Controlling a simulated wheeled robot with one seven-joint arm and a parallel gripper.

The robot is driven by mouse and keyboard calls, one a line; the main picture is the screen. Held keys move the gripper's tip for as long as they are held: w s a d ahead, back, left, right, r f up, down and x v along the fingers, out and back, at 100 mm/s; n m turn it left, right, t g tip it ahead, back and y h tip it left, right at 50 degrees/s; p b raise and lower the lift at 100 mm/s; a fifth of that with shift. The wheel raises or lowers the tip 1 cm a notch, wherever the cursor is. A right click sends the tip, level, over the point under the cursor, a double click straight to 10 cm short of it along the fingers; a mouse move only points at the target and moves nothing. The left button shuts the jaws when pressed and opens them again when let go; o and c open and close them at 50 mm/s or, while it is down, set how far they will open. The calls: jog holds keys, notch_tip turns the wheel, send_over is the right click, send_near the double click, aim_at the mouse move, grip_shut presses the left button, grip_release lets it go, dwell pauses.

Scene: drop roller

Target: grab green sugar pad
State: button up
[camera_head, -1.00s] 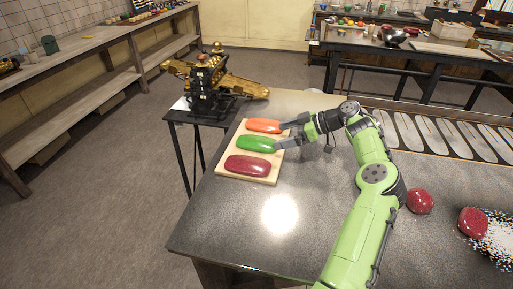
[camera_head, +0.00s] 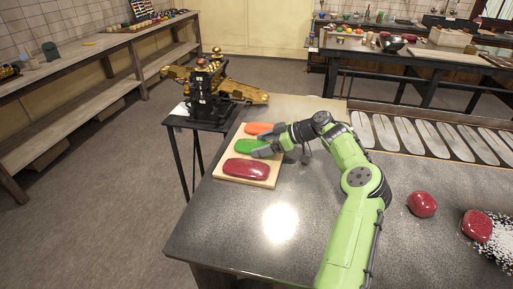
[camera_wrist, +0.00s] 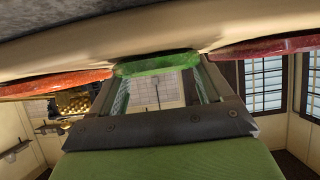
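The green sugar pad (camera_head: 243,146) lies on a light wooden board (camera_head: 232,179), between an orange pad (camera_head: 258,129) and a dark red pad (camera_head: 246,169). My gripper (camera_head: 260,147) is at the right end of the green pad, its fingers spread and partly covering it. In the wrist view the green pad (camera_wrist: 158,63) shows between the tips of my open gripper (camera_wrist: 160,78). I cannot tell whether the fingers touch it.
The orange pad (camera_wrist: 55,84) and red pad (camera_wrist: 265,47) lie close on either side. The board sits near the left edge of the dark table (camera_head: 225,225). Two red lumps (camera_head: 422,204) (camera_head: 477,226) lie at the right. A brass machine (camera_head: 205,88) stands beyond the table.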

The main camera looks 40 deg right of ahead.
jog(key=shift+d+f, duration=0.1)
jog(key=shift+f, duration=0.05)
jog(key=shift+c, duration=1.1)
